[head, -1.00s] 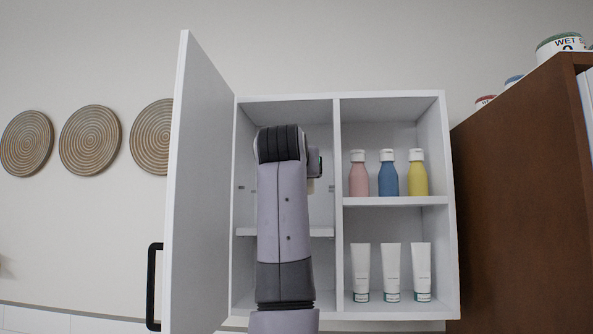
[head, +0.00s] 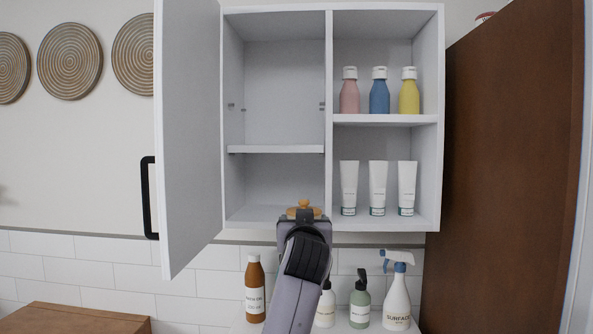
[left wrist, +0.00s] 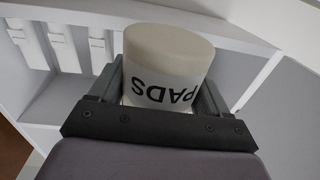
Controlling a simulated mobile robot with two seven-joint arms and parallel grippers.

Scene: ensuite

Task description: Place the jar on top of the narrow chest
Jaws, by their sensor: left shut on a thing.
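My left gripper (head: 305,216) is in front of the lower edge of the open wall cabinet. In the left wrist view its fingers are shut on the jar (left wrist: 168,58), a pale cylinder with "PADS" on its label, upside down in that picture. In the head view a tan wooden piece (head: 304,208) shows just above the gripper, perhaps the jar's lid; my gripper hides the rest. A brown wooden top (head: 75,318) shows at the bottom left; I cannot tell whether it is the narrow chest. My right gripper is not in view.
The wall cabinet (head: 328,130) holds several bottles and tubes on the right; its left compartments look empty. Its door (head: 188,130) stands open to the left. Bottles (head: 397,305) stand on a surface below. A tall brown cabinet (head: 500,180) blocks the right.

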